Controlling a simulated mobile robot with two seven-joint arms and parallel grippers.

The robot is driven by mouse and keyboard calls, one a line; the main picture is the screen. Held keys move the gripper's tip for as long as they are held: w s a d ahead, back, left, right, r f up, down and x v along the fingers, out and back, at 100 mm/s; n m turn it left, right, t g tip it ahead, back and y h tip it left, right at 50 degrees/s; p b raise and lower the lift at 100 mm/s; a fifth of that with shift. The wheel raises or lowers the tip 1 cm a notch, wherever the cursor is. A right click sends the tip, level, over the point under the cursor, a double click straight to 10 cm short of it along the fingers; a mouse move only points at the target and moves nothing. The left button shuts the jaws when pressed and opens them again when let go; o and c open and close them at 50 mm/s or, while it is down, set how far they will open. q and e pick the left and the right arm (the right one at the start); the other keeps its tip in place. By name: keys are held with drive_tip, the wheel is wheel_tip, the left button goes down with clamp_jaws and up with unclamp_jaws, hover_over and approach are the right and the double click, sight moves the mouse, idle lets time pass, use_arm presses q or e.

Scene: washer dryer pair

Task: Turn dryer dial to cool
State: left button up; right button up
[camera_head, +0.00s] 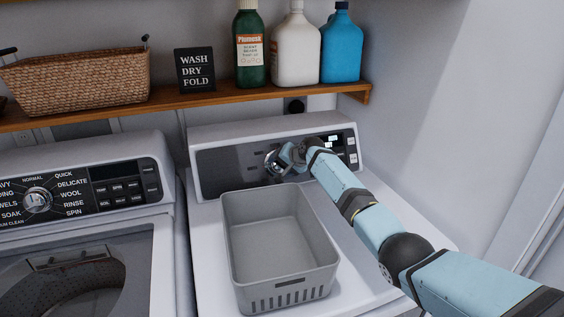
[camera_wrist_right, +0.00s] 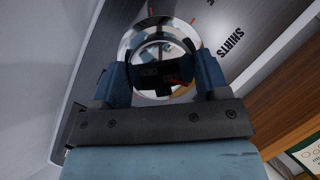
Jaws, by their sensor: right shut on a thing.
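The dryer (camera_head: 208,217) is the white machine on the right in the head view, with a dark control panel (camera_head: 222,168) at its back. Its round chrome dial (camera_head: 271,161) is mostly covered by my right gripper (camera_head: 285,157). In the right wrist view, the dial (camera_wrist_right: 160,28) sits between the two blue fingers of the right gripper (camera_wrist_right: 162,75), which are shut on it. The panel lettering "SHIRTS" is readable beside the dial; which setting the dial points to cannot be told. My left gripper is not in view.
A grey open basket (camera_head: 275,291) stands on the dryer top, just below my right arm. The washer (camera_head: 150,215) with its own dial (camera_head: 38,201) is at the left. A wooden shelf (camera_head: 200,99) above holds a wicker basket (camera_head: 75,82), a sign and bottles (camera_head: 296,50).

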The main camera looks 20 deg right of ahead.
drive_tip(key=n, duration=0.1)
drive_tip(key=n+h+p, duration=0.1)
drive_tip(key=n, duration=0.1)
drive_tip(key=n+g+h+p, duration=0.1)
drive_tip(key=shift+a+r+n, duration=0.1)
drive_tip(key=shift+r+n, duration=0.15)
drive_tip(key=shift+n, duration=0.05)
drive_tip(key=n+h+p, duration=0.1)
drive_tip(key=n, duration=0.2)
drive_tip(key=shift+n+h+p, duration=0.3)
drive_tip(key=shift+h+p, duration=0.05)
drive_tip(key=shift+h, duration=0.05)
drive_tip(key=n+h+p, duration=0.1)
drive_tip(key=n, duration=0.1)
drive_tip(key=shift+a+n, duration=0.1)
drive_tip(key=shift+n, duration=0.3)
drive_tip(key=n+h+p, duration=0.1)
drive_tip(key=n+h, duration=0.1)
drive_tip(key=n, duration=0.1)
drive_tip(key=shift+n, duration=0.3)
drive_tip(key=n, duration=0.1)
drive_tip(key=n+t+h, duration=0.1)
drive_tip(key=n, duration=0.1)
drive_tip(key=shift+a+f+n+h+p, duration=0.1)
drive_tip(key=shift+f+n+h+p, duration=0.05)
drive_tip(key=shift+n+h+p, duration=0.2)
drive_tip(key=shift+n+t+h, duration=0.25)
drive_tip(key=shift+n+t, duration=0.25)
drive_tip(key=shift+n, duration=0.45)
drive_tip(key=o, duration=0.9)
